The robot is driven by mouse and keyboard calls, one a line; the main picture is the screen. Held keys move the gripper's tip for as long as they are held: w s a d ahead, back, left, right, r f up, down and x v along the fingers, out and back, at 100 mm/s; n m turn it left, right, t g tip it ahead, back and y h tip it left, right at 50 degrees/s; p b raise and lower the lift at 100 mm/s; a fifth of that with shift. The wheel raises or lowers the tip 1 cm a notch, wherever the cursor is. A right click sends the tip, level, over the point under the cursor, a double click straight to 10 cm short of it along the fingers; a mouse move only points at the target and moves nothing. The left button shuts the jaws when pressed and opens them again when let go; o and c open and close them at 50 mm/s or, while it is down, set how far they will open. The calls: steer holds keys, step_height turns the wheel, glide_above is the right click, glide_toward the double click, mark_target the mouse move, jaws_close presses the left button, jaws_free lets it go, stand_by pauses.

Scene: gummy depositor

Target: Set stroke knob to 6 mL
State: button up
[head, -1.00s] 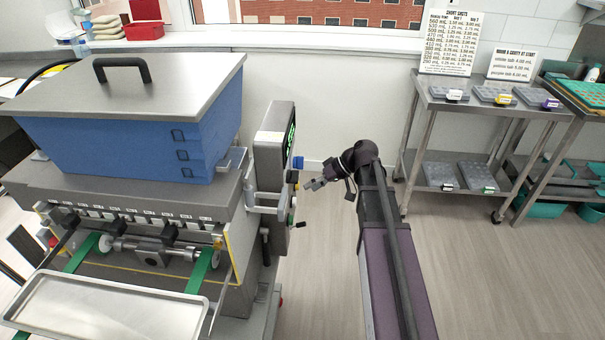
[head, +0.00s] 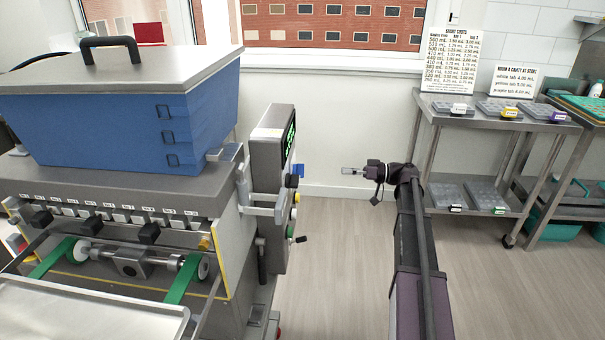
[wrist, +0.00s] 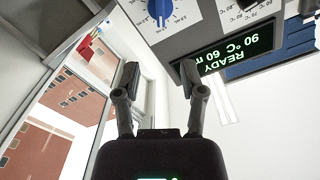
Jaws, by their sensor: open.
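A blue knob (head: 297,169) sticks out from the right face of the machine's control box.
The control box (head: 268,150) carries a green-lit display (wrist: 237,48) reading READY and 90 °C, upside down in the wrist view. A dark lever (head: 300,239) juts out below the knobs. A blue hopper (head: 120,125) stands left. A steel trolley (head: 490,112) stands right. Floor between is clear.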

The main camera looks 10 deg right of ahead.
mark_target(303, 172)
steer(key=shift+a, duration=0.1)
steer(key=x, duration=1.3)
steer(key=shift+w+a, duration=0.15)
steer(key=shift+a, duration=0.15)
